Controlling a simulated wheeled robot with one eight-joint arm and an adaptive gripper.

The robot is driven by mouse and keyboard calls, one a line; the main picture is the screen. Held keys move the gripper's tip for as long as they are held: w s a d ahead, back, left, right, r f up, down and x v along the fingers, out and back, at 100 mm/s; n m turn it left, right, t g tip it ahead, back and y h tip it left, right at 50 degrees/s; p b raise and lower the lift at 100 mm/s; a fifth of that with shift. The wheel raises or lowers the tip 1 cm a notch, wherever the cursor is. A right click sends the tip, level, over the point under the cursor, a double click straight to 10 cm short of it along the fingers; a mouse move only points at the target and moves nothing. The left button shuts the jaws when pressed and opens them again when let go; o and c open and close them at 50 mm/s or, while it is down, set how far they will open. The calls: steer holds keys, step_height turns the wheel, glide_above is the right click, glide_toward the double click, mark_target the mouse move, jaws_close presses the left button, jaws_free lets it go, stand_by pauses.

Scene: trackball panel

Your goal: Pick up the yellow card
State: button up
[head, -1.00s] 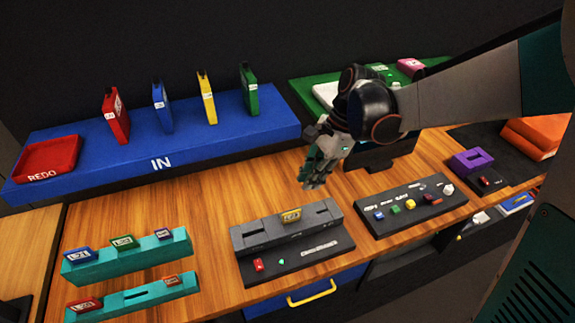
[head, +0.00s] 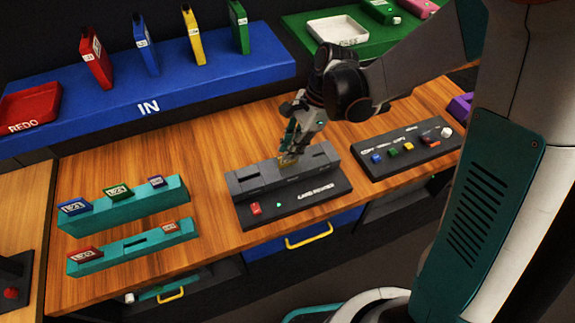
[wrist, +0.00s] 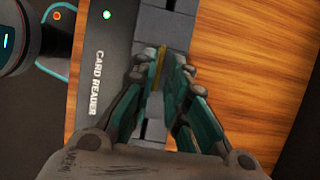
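The yellow card (head: 287,160) stands upright in the slot of the grey card reader (head: 262,181). In the wrist view, the card (wrist: 161,60) shows as a thin yellow edge between my fingertips. My gripper (head: 289,152) points down over the card reader with its fingertips around the card. In the wrist view, my gripper (wrist: 167,75) has a narrow gap between its fingers, and the card lies nearer the left finger. The fingers hide much of the card in the head view.
Teal racks (head: 125,208) with several small cards stand at the left. A black panel (head: 405,152) with coloured buttons is to the right. A blue IN shelf (head: 190,85) with upright coloured holders is behind. Bare wood lies between them.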

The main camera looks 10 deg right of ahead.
mark_target(287, 165)
steer(key=x, duration=0.3)
steer(key=shift+a+f+b, duration=0.1)
steer(key=shift+f+b, duration=0.2)
steer(key=shift+b, duration=0.1)
steer(key=shift+s, duration=0.1)
jaws_close()
steer(key=shift+r, duration=0.1)
steer(key=shift+r, duration=0.1)
